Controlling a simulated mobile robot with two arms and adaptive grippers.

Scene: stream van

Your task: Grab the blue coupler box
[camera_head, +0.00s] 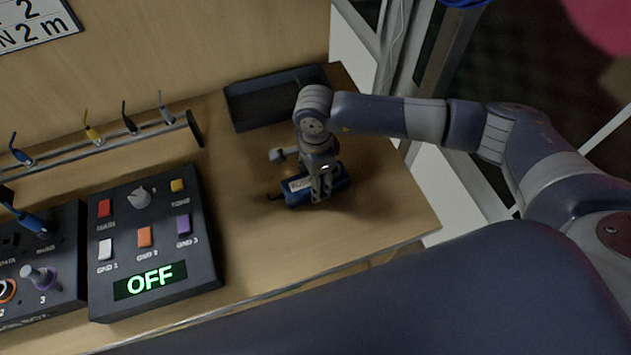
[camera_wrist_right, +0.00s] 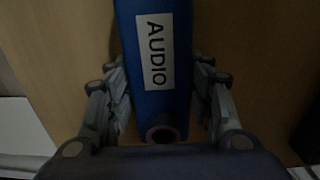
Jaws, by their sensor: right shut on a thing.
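The blue coupler box (camera_head: 296,194) lies on the wooden desk at the right part of the head view. My right gripper (camera_head: 322,190) comes down on it from above and is shut on it. In the right wrist view the blue box (camera_wrist_right: 152,98) sits between the two fingers of my right gripper (camera_wrist_right: 160,110), with a white label reading AUDIO and a round socket at its near end. Its far end runs out of that view. My left gripper is not in view.
A control box (camera_head: 150,240) with colored buttons and a green OFF display stands left of the coupler box. A dark open tray (camera_head: 255,105) is behind. A rail with several cable plugs (camera_head: 100,145) runs along the back left. The desk's right edge is close.

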